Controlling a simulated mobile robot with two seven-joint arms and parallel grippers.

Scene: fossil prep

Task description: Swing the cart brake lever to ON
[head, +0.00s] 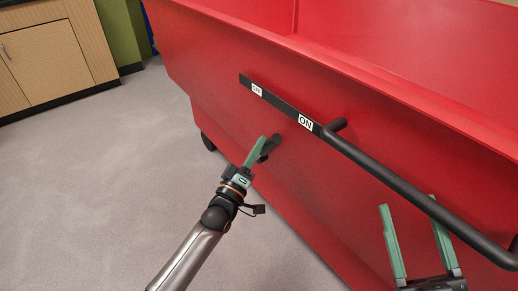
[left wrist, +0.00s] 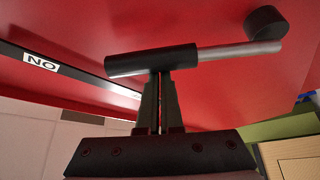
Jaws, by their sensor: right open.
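The red cart (head: 330,190) has a dark strip with an OFF label (head: 257,90) and an ON label (head: 305,122). The brake lever (left wrist: 240,50) shows in the left wrist view as a grey rod with a black pivot at upper right and a black grip at its left end. In the head view its dark grip (head: 272,146) shows below the strip, partly hidden by my left gripper (head: 262,140). My left gripper's fingers are together, their tips at the grip; contact cannot be told. My right gripper (head: 410,202) is open and empty before the cart's side.
A black push bar (head: 400,185) runs along the cart's side toward lower right, close to my right gripper. A wooden cabinet (head: 50,60) stands at upper left. The grey floor (head: 90,180) at left is clear.

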